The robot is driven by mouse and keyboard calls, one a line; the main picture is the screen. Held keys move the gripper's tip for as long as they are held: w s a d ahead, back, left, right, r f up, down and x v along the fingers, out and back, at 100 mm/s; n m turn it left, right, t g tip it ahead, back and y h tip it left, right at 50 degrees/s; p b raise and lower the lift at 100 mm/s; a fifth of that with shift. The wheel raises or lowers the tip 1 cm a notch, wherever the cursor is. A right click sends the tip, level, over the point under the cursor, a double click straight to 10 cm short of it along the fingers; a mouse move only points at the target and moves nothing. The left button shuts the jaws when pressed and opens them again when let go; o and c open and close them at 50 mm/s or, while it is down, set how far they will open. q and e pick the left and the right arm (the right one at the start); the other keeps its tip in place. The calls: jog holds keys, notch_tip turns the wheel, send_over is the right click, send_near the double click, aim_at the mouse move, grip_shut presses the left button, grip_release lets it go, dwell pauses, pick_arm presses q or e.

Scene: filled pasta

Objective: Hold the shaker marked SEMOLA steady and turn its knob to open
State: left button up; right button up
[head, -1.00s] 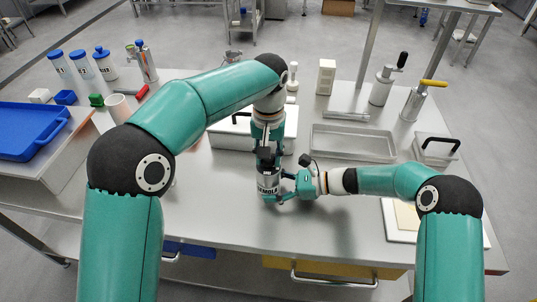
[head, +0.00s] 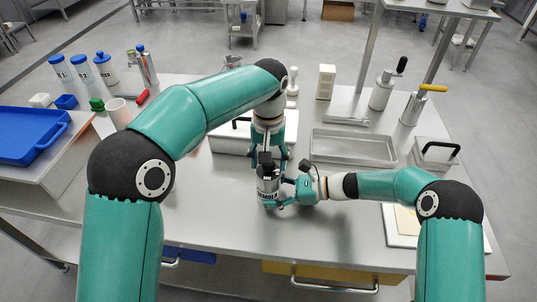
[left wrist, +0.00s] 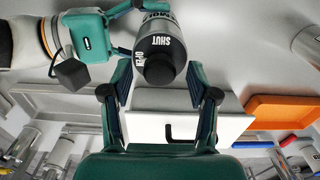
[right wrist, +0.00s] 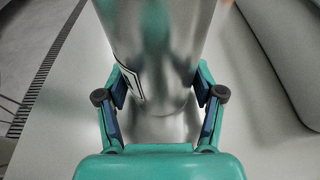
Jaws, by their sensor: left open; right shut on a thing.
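The SEMOLA shaker (head: 268,190) is a metal cylinder with a dark knob (head: 265,158) on top. It stands upright at the middle of the bench. My right gripper (head: 284,197) is shut around its body from the right; the right wrist view shows the metal wall (right wrist: 165,50) between the fingers. My left gripper (head: 269,153) is open at the knob. In the left wrist view the round black knob (left wrist: 160,70) lies between the fingertips, with SHUT and OPEN printed on the shaker top beside it. I cannot tell which mark the knob points to.
A white box (head: 222,140) with a black handle stands close behind the shaker. A grey metal tray (head: 353,160) lies to the right. A blue tray (head: 30,132) and blue-lidded shakers (head: 104,68) are at the left.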

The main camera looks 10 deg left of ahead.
pick_arm(q)
notch_tip(320, 180, up, 12)
dwell(0.6)
jog(key=shift+f, duration=0.1)
pick_arm(e)
jog(key=o, duration=1.1)
jog(key=shift+d, duration=0.1)
